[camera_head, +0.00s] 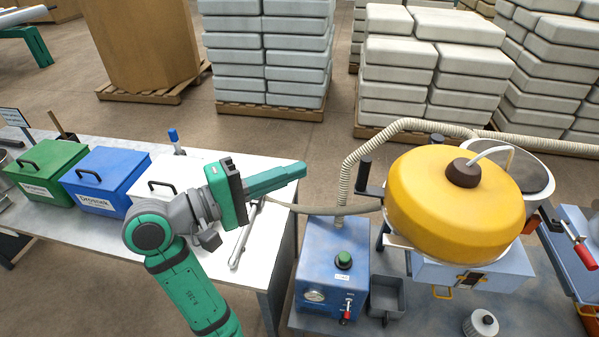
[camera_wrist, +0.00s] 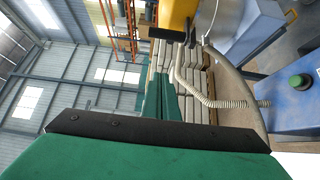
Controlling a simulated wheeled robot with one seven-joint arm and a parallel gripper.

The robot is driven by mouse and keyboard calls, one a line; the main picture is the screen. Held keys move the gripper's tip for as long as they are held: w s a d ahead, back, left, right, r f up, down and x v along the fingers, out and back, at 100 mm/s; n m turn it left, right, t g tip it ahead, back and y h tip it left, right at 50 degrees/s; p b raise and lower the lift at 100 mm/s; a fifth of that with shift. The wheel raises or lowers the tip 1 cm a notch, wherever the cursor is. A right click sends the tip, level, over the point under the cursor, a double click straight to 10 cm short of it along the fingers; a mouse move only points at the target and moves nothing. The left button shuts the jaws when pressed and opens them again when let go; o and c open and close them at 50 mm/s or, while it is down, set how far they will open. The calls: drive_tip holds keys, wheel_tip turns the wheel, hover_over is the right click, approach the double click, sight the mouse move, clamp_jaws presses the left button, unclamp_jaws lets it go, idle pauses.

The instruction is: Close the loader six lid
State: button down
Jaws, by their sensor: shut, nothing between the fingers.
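The loader has a large yellow lid (camera_head: 455,205) with a dark brown cap and a pale hose on top. The lid sits over the loader's pale rim at the right of the head view; I cannot tell whether it is fully seated. Part of a yellow surface (camera_wrist: 180,14) shows at the top of the wrist view. My green gripper (camera_head: 304,169) is shut and empty. It points right, left of the lid and apart from it, above the white table's right edge. The gripper fingers (camera_wrist: 167,92) also show in the wrist view.
A ribbed hose (camera_head: 347,180) rises between my gripper and the lid. A blue box with a green knob (camera_head: 343,260) stands below it. Green, blue and white lidded boxes (camera_head: 105,178) stand on the left table (camera_head: 255,285). Stacked pale bags (camera_head: 270,55) are behind.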

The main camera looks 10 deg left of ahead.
drive_tip(key=w+d, duration=0.2)
drive_tip(key=d, duration=0.7)
drive_tip(key=shift+w+d, duration=0.15)
drive_tip(key=shift+w, duration=0.25)
drive_tip(key=shift+w+d, duration=0.1)
